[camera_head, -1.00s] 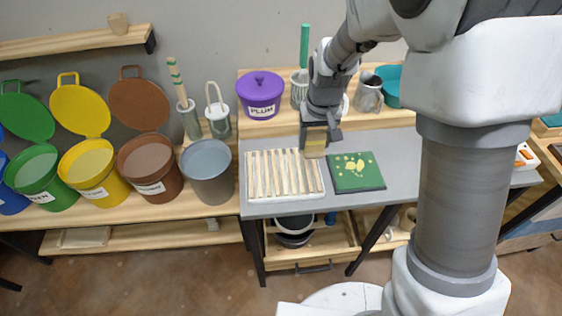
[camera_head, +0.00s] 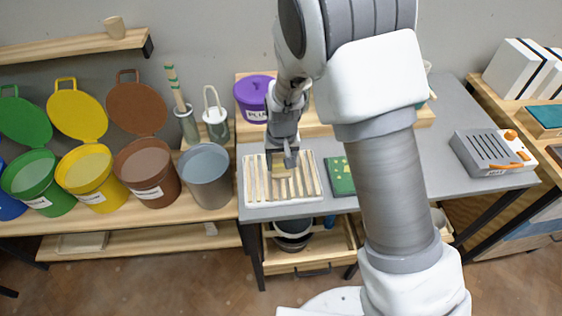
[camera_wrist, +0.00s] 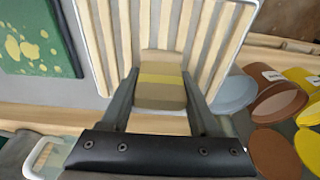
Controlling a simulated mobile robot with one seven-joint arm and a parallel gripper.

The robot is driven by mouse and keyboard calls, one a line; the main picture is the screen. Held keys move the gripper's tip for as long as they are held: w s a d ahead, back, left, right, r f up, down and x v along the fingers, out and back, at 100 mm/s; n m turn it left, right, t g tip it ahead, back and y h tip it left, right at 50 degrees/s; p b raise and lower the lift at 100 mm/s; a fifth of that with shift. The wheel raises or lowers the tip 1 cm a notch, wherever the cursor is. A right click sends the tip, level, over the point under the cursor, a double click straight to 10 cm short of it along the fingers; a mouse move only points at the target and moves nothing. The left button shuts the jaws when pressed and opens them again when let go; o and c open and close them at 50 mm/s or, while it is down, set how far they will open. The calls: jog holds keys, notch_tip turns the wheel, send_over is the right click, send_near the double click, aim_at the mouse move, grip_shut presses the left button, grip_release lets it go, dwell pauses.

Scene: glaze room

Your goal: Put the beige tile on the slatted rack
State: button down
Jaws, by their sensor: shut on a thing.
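The beige tile (camera_wrist: 160,92) has a yellow band across it and sits between the two fingers of my gripper (camera_wrist: 160,100) in the wrist view. My gripper (camera_head: 283,163) is shut on the tile, which also shows below it in the head view (camera_head: 284,172). The slatted rack (camera_head: 256,192), pale with wooden slats, lies on the grey table. The tile and gripper are over the rack's upper middle. In the wrist view the rack (camera_wrist: 205,42) is behind the tile; I cannot tell whether they touch.
A green board with yellow splotches (camera_head: 339,177) lies right of the rack, partly hidden by my arm. A grey bucket (camera_head: 207,178) and coloured glaze buckets stand to the left. A purple pot (camera_head: 252,98) stands behind. A grey box with orange parts (camera_head: 492,152) sits at the right.

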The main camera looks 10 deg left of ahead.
jog(key=shift+f, duration=0.2)
jog(key=shift+c, duration=0.6)
grip_release()
jog(key=shift+r, duration=0.1)
